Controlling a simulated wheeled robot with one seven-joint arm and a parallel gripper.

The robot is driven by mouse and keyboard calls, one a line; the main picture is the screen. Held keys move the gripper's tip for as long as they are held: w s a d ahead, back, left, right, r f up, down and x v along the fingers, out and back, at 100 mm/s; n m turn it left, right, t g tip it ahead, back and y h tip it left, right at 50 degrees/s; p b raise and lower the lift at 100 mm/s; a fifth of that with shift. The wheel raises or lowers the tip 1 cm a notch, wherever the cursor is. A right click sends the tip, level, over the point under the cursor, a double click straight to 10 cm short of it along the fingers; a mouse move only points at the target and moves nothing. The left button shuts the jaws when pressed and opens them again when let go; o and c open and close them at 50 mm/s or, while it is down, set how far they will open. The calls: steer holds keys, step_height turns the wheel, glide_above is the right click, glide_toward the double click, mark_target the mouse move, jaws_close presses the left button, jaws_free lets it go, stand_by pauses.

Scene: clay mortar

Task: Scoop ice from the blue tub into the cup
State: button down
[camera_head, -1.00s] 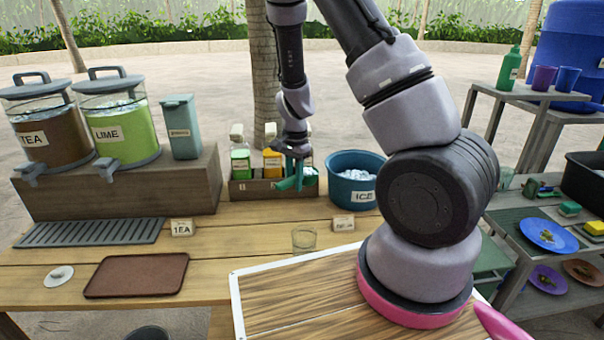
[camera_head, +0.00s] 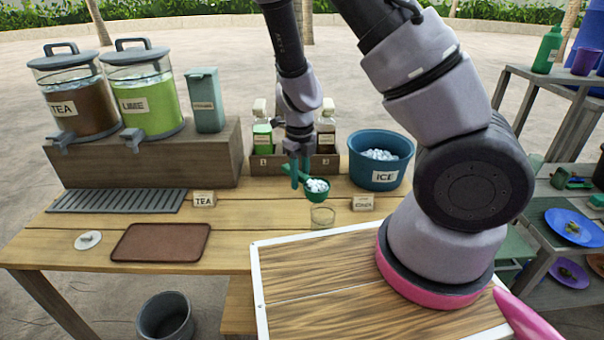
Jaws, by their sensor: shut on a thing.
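The blue tub (camera_head: 377,176) labelled ICE stands at the right of the table with white ice (camera_head: 380,155) in it. My gripper (camera_head: 299,176) is shut on a green scoop (camera_head: 319,194) whose bowl is heaped with white ice. The scoop bowl is just above and behind the cup (camera_head: 322,218), apart from it as far as I can tell. The cup is small, clear and upright on the table, and looks empty. The gripper fingers partly hide the scoop's handle.
A wooden caddy with bottles (camera_head: 263,138) stands behind my gripper. Small signs (camera_head: 363,202) stand near the cup. Tea (camera_head: 78,105) and lime (camera_head: 150,105) dispensers sit on a wooden riser at left. A brown tray (camera_head: 161,242) lies at front left.

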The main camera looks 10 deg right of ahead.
steer(key=shift+f+y, duration=0.2)
steer(key=shift+y, duration=0.1)
steer(key=g+y, duration=0.2)
steer(key=y, duration=0.2)
steer(key=d+g+y, duration=0.1)
steer(key=g+y, duration=0.2)
steer(key=y, duration=0.2)
steer(key=w+f+g+y, duration=0.1)
steer(key=g+y, duration=0.2)
steer(key=y, duration=0.2)
steer(key=shift+d+f, duration=0.1)
steer(key=shift+d, duration=0.3)
